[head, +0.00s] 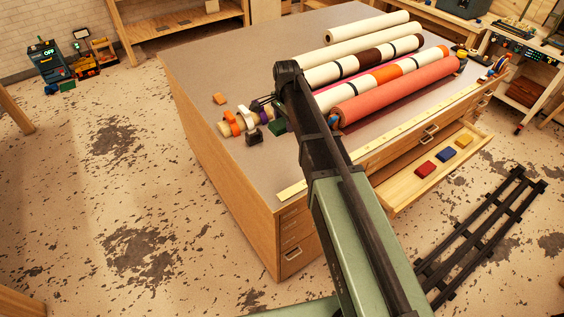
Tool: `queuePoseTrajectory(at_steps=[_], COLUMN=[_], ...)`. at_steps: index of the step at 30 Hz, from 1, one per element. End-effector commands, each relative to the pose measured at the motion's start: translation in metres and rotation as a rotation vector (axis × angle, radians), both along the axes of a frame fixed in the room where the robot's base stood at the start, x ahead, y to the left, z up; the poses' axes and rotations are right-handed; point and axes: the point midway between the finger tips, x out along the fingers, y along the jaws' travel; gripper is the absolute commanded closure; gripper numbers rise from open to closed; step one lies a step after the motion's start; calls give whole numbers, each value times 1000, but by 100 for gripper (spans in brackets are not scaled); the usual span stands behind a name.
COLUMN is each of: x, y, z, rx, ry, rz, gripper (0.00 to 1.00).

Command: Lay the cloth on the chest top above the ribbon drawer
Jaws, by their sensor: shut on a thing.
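The chest (215,60) is a wide wooden one with a grey top. One front drawer (400,190) is pulled open, with red, blue and yellow flat pieces in it. I cannot read which drawer is the ribbon drawer. My gripper (264,104) is small and dark, over the near left part of the chest top. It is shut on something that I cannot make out. A dark green piece (278,127) shows just below it; I cannot tell whether it is held or lies on the top. I cannot identify the cloth for certain.
Several long rolls lie on the chest top, including a red one (395,92). Small spools (231,126), a dark block (254,137) and an orange block (219,98) are near my gripper. A yellow rule (375,135) runs along the front edge. The far left top is clear.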

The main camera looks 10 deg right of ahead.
Motion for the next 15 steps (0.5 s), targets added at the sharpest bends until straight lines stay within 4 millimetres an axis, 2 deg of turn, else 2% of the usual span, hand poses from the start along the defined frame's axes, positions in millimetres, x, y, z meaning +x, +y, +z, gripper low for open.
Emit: queuePoseTrajectory(at_steps=[1, 7, 10, 15], x=[0, 0, 0, 0], y=[0, 0, 0, 0], z=[-36, -103, -124, -123], rx=[0, 0, 0, 0], ry=[0, 0, 0, 0], rz=[0, 1, 1, 1], gripper=[65, 65, 65, 65])
